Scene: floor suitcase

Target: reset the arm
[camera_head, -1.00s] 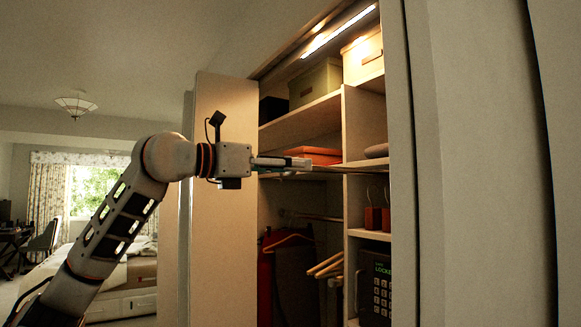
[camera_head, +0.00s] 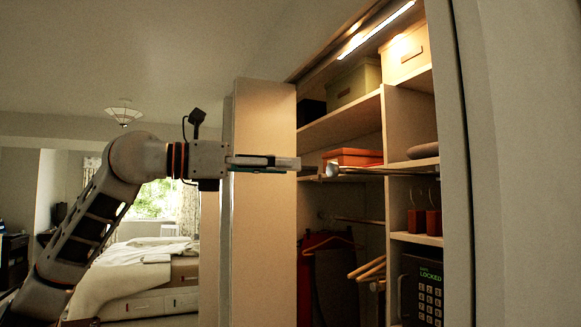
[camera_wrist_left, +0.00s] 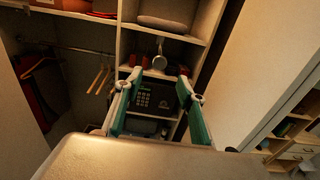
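My left arm comes in from the left in the head view and is raised, its forearm about level. Its gripper (camera_head: 268,163) points right, in front of the open wardrobe door's edge and the wardrobe opening. In the left wrist view the two green-lined fingers of this gripper (camera_wrist_left: 158,100) stand well apart, with nothing held between them. Beyond them the dark safe (camera_wrist_left: 152,97) shows in the wardrobe. My right gripper is in neither view.
The wardrobe door (camera_head: 263,200) stands open beside the gripper. Inside are shelves with boxes, an orange box (camera_head: 352,157), hangers on a rail and the safe (camera_head: 421,290). A pale wall panel (camera_head: 525,180) is close on the right. A bed (camera_head: 150,275) stands at the back left.

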